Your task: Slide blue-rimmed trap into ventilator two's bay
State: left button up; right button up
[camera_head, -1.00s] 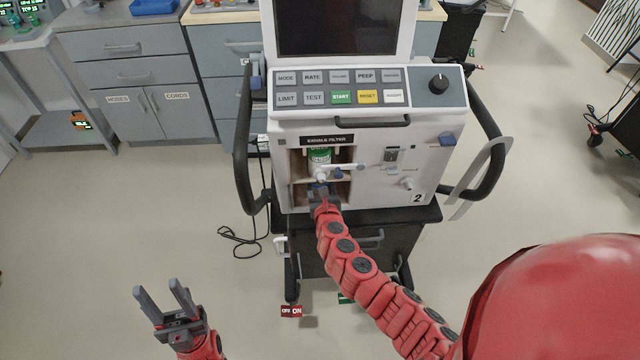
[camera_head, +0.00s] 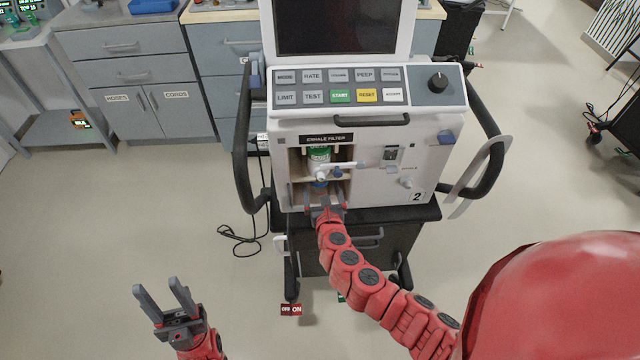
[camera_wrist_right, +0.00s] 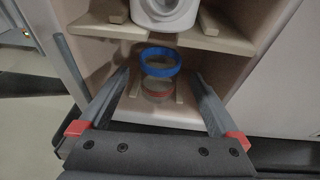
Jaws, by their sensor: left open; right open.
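The blue-rimmed trap (camera_wrist_right: 161,62) is inside the lower compartment of ventilator two's bay (camera_head: 300,194). In the right wrist view its clear cup with a red band stands below the blue rim, between two small floor rails. The white filter fitting (camera_wrist_right: 165,14) is above it; I cannot tell if they touch. In the head view only a little blue of the trap (camera_head: 320,184) shows. My right gripper (camera_head: 325,197) is open at the bay's front, its fingers on either side of the trap with gaps. My left gripper (camera_head: 163,296) is open and empty, low at the left.
The ventilator (camera_head: 380,180) stands on a dark cart with black side handles (camera_head: 243,150). A shelf (camera_wrist_right: 220,35) splits the bay above the trap. A green-labelled filter (camera_head: 319,155) fills the upper compartment. Grey cabinets (camera_head: 130,75) are behind; the left floor is clear.

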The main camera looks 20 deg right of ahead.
jog(key=v, duration=1.3)
jog(key=shift+s, duration=0.35)
jog(key=shift+a, duration=0.1)
